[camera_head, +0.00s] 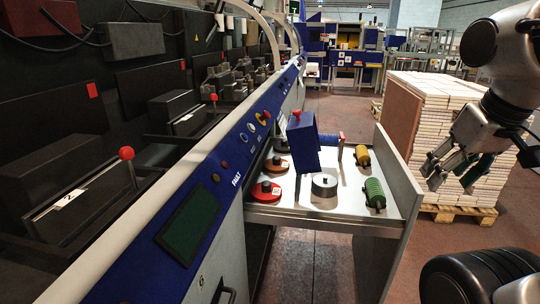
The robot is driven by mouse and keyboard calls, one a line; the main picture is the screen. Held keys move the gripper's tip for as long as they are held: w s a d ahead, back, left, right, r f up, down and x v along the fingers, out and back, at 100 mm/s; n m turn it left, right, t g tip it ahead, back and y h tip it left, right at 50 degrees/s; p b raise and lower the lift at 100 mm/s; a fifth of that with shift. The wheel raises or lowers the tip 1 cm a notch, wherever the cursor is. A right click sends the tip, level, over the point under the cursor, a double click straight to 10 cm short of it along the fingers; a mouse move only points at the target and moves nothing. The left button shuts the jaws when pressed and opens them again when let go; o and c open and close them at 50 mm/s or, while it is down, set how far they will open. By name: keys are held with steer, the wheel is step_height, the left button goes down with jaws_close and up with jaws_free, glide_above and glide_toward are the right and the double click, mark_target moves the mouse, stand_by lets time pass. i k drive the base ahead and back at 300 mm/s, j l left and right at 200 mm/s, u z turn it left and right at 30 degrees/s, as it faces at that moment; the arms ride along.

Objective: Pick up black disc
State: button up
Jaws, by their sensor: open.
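My gripper (452,182) hangs at the right, open and empty, its fingers pointing down. It is to the right of the open drawer (401,190) and apart from it. In the drawer, a red disc (259,194) with a dark centre lies at the front left. A second red disc (270,168) with a dark top lies behind it. I cannot tell for sure which piece is the black disc. The blue block may hide part of the drawer.
A blue block (303,143) with a red knob stands in the drawer. Yellow (362,156) and green (374,193) spools lie at its right side. A machine panel (205,190) borders the left. A pallet stack (440,115) stands behind my gripper.

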mark_target(282, 147)
steer(key=k+j, duration=0.15)
steer(key=i+l+u, duration=0.2)
steer(key=l, duration=0.85)
steer(key=i+l+u, duration=0.15)
steer(key=l, duration=0.9)
steer(key=l+u, duration=0.2)
steer(key=l, duration=0.9)
steer(key=k, duration=0.4)
steer(key=k+u, duration=0.2)
steer(key=u, duration=1.25)
steer(key=l+u, duration=1.05)
steer(key=l, duration=0.15)
steer(key=k+l, duration=0.1)
steer(key=l, duration=0.3)
steer(key=k+l, duration=0.1)
steer(key=l, duration=0.35)
steer(key=k+l, duration=0.1)
steer(key=l, duration=0.3)
steer(key=k+l, duration=0.1)
steer(key=l, duration=0.35)
steer(key=k+l, duration=0.1)
steer(key=l, duration=0.3)
steer(key=k+l, duration=0.1)
steer(key=l, duration=0.35)
steer(key=k+l, duration=0.1)
steer(key=l, duration=0.3)
